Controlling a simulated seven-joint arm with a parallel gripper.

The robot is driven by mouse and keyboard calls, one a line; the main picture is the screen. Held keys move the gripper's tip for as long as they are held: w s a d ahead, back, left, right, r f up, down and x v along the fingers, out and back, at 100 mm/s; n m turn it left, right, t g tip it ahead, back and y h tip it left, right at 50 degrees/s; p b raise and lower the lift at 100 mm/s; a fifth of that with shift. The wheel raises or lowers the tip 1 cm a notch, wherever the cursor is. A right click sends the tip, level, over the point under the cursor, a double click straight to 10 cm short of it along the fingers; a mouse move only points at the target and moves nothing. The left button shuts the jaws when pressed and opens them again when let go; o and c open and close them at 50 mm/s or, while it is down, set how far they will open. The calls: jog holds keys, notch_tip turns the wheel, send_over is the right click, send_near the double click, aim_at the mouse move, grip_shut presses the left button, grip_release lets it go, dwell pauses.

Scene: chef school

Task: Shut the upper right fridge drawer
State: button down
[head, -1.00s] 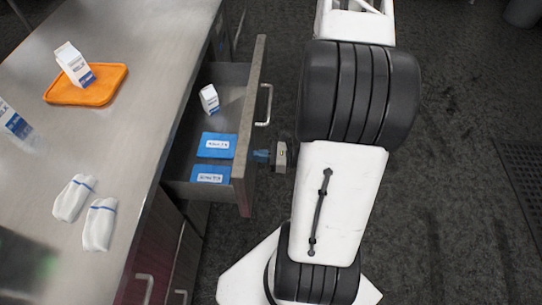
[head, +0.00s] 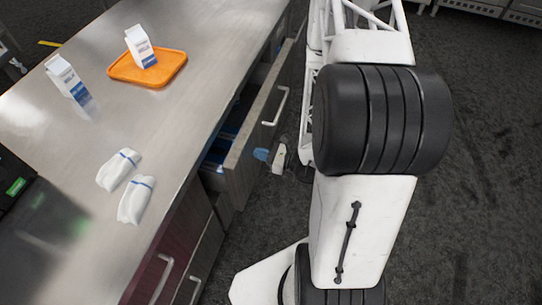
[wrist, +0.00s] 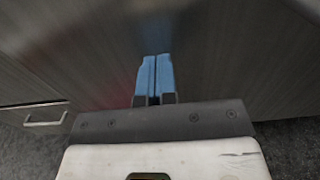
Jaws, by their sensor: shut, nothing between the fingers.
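The drawer (head: 249,150) under the steel counter is partly open, with a narrow gap between its front and the counter. Its bar handle (head: 282,107) faces right. Blue packets inside show only in part through the gap. My gripper (head: 262,154) is at the outer face of the drawer front, below the handle. In the wrist view my gripper's blue fingers (wrist: 154,76) are together and empty, pointing at a dark grain-textured front (wrist: 220,60). I cannot tell for certain whether they touch it.
On the counter (head: 190,110) stand an orange tray (head: 118,70) with a milk carton (head: 140,45), another carton (head: 62,75) and two white rolled cloths (head: 118,170). Closed fronts with handles (head: 160,280) lie below. Dark floor is clear at right.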

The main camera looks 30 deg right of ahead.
jog(key=x, duration=1.2)
jog(key=shift+w+a, duration=0.1)
jog(key=shift+w, duration=0.15)
jog(key=v, duration=1.5)
dwell(0.6)
jog(key=shift+a+r, duration=0.1)
dwell(0.6)
